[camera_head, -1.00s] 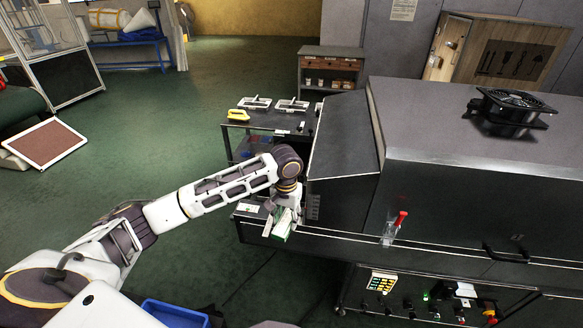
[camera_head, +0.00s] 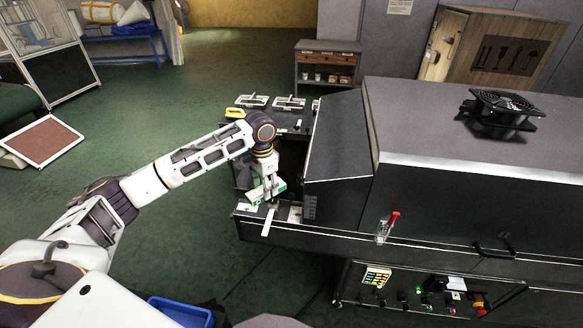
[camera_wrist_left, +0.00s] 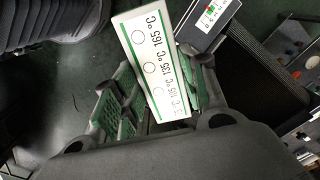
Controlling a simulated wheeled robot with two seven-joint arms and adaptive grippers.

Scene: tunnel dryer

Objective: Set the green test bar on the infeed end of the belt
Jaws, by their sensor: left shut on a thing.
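The green test bar (camera_head: 262,192) is in my left gripper (camera_head: 268,180), tilted, above the infeed end of the dryer (camera_head: 246,222). In the left wrist view the bar (camera_wrist_left: 153,65) shows a white face with printed temperatures and round spots, and green edges. The green-padded fingers of the left gripper (camera_wrist_left: 163,100) lie on both sides of it, shut on it. The dark belt surface (camera_wrist_left: 262,72) shows to the right of the bar, apart from it in the picture. I cannot tell the height of the bar over the belt. My right gripper is not in view.
A pale strip (camera_head: 268,222) stands at the infeed end. A small gauge (camera_wrist_left: 211,16) is near the bar in the wrist view. The dryer hood (camera_head: 340,150) rises just right of the gripper. A dark cart (camera_head: 290,118) with white-framed items is behind.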

